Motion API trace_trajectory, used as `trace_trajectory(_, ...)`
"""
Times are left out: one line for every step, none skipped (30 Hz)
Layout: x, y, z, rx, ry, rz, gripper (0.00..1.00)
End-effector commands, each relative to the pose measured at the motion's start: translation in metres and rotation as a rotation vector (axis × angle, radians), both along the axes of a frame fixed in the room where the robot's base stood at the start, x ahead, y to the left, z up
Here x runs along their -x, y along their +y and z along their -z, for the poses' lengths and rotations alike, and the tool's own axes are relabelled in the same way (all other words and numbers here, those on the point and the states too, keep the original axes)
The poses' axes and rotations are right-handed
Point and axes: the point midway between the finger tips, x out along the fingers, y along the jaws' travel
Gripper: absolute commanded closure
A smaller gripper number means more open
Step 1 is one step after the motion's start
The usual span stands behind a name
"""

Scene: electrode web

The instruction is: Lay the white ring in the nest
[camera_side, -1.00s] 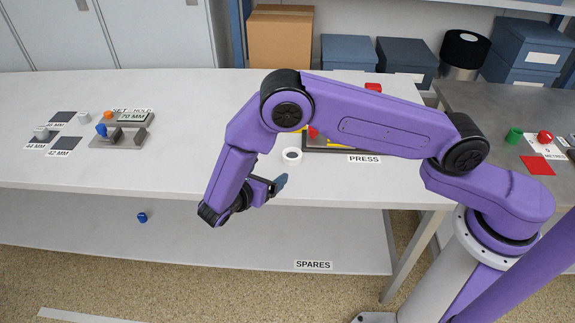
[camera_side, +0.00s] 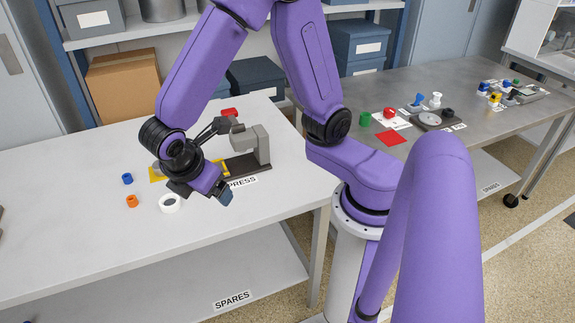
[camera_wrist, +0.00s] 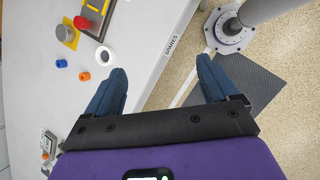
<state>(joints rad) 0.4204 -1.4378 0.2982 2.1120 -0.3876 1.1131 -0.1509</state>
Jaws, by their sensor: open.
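The white ring (camera_side: 171,209) lies flat on the pale bench, beside and in front of the press. It also shows in the wrist view (camera_wrist: 98,58), beyond the left finger. My gripper (camera_side: 213,190) is above the bench near the press, right of the ring in the side view. In the wrist view its two blue fingers (camera_wrist: 162,84) are wide apart with nothing between them. The press (camera_side: 262,148) has a dark base and a grey upright part; my wrist hides part of it. No spot labelled as the nest can be made out.
An orange piece (camera_side: 132,201) and a blue piece (camera_side: 127,179) stand left of the ring. A yellow patch (camera_side: 156,174) lies behind, partly hidden. The front left of the bench is clear. A grey bench (camera_side: 440,85) stands right.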

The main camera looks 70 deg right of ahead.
Motion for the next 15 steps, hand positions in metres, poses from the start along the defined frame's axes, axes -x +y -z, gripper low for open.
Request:
trace_trajectory(0.015,-0.009,-0.009,-0.060,-0.004,0.031,0.12)
trace_trajectory(0.024,-0.014,-0.012,-0.093,-0.003,0.049,0.12)
trace_trajectory(0.037,-0.019,-0.016,-0.137,-0.002,0.074,0.12)
trace_trajectory(0.046,-0.024,-0.019,-0.171,-0.001,0.093,0.12)
trace_trajectory(0.055,-0.028,-0.022,-0.204,0.001,0.112,0.12)
trace_trajectory(0.068,-0.034,-0.026,-0.249,0.003,0.139,0.12)
trace_trajectory(0.077,-0.038,-0.028,-0.281,0.006,0.157,0.12)
trace_trajectory(0.086,-0.042,-0.030,-0.312,0.010,0.175,0.12)
trace_trajectory(0.097,-0.047,-0.032,-0.349,0.014,0.199,0.12)
trace_trajectory(0.104,-0.050,-0.033,-0.376,0.017,0.214,0.12)
trace_trajectory(0.111,-0.053,-0.034,-0.401,0.020,0.228,0.12)
trace_trajectory(0.120,-0.057,-0.036,-0.430,0.024,0.247,0.12)
trace_trajectory(0.125,-0.059,-0.036,-0.448,0.027,0.258,0.12)
trace_trajectory(0.130,-0.061,-0.037,-0.465,0.031,0.269,0.12)
trace_trajectory(0.135,-0.063,-0.037,-0.482,0.034,0.279,0.12)
